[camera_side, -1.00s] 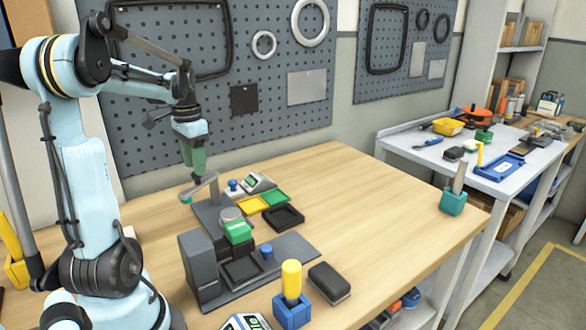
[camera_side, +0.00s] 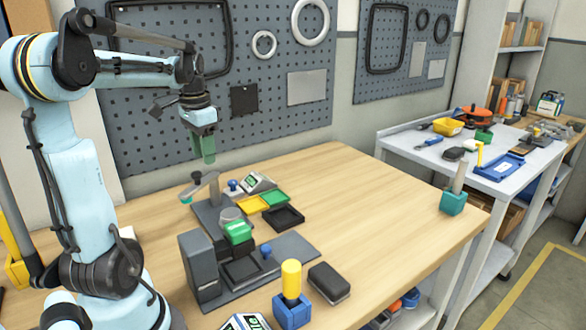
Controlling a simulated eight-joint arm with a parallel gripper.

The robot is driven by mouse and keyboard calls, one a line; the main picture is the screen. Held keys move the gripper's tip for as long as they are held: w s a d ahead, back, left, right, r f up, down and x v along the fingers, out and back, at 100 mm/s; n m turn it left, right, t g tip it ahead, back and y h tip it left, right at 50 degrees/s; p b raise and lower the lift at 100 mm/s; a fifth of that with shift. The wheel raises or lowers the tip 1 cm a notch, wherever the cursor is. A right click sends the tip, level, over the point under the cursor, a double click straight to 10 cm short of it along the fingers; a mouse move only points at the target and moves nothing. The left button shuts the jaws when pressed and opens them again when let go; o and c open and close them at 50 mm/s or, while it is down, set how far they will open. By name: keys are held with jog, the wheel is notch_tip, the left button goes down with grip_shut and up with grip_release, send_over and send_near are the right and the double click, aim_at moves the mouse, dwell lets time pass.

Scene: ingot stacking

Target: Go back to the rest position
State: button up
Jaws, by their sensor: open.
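My gripper (camera_side: 204,158) hangs from my raised arm above the back left of the wooden table, in front of the pegboard. Its green fingers point down, open, with nothing seen between them. It is clear of the lever press below it. The press (camera_side: 202,268) is dark grey, with a lever arm (camera_side: 203,186) at the back. A green block (camera_side: 238,232) sits in the press area under a round pale part (camera_side: 231,215). No ingots can be made out clearly at this size.
Behind the press lie a yellow tray (camera_side: 252,204), a green tray (camera_side: 275,198) and a black tray (camera_side: 284,217). A yellow-handled tool stands in a blue holder (camera_side: 292,311) beside a black pad (camera_side: 329,282). The table's right part is clear, except a teal holder (camera_side: 453,203).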

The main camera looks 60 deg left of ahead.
jog(key=w+d+f+t, duration=0.1)
jog(key=d+t, duration=0.1)
jog(key=d, duration=0.7)
jog(key=w+d+f+m+t, duration=0.1)
jog(key=w+d+f+t, duration=0.1)
jog(key=d, duration=0.8)
jog(key=w+d+f+t, duration=0.1)
jog(key=d+t, duration=0.1)
jog(key=d, duration=0.7)
jog(key=shift+w+d+f+t, duration=0.2)
jog(key=shift+w+d+t, duration=0.1)
jog(key=shift+t, duration=0.1)
